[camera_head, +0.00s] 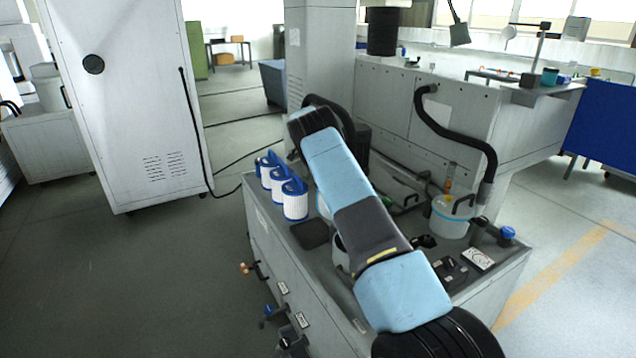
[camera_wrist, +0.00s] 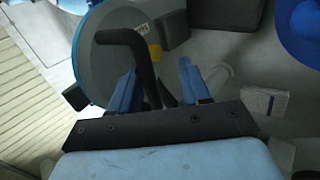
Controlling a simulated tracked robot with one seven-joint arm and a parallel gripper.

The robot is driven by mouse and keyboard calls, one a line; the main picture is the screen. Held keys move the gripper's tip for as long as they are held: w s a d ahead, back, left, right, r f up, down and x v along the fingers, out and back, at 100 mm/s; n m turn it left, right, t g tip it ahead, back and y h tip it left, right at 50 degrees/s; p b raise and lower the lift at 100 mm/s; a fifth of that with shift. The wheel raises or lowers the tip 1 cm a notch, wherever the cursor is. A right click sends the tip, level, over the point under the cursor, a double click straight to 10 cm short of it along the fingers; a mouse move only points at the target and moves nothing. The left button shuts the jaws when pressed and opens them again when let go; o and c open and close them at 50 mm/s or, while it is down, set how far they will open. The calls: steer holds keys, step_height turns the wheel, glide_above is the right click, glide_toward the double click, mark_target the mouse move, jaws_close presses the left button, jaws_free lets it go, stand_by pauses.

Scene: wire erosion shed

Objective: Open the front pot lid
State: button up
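In the wrist view a round grey lid (camera_wrist: 108,62) with a blue rim fills the upper left. Its black bent handle (camera_wrist: 146,65) rises from it and runs down between my fingers. My gripper (camera_wrist: 158,90) has two blue fingers standing apart, one each side of the handle's lower part; I see a gap on the right. Contact cannot be made out. In the head view my arm hides my gripper and most of a white pot (camera_head: 341,257) on the grey tank unit. Another white pot (camera_head: 450,218) with a blue band and black handle stands to the right.
White filter cartridges (camera_head: 295,206) with blue handles stand on the unit's left. A black hose (camera_head: 455,138) hangs down by the right pot. A blue knob (camera_head: 507,233) and a white label plate (camera_head: 478,258) lie at the right. A tall cabinet (camera_head: 130,110) stands at the left.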

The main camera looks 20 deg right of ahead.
steer(key=shift+d, duration=0.15)
steer(key=shift+r, duration=0.1)
steer(key=s+a+r, duration=0.1)
steer(key=s+r, duration=1.1)
steer(key=s, duration=0.2)
steer(key=shift+a+r, duration=0.3)
stand_by(0.5)
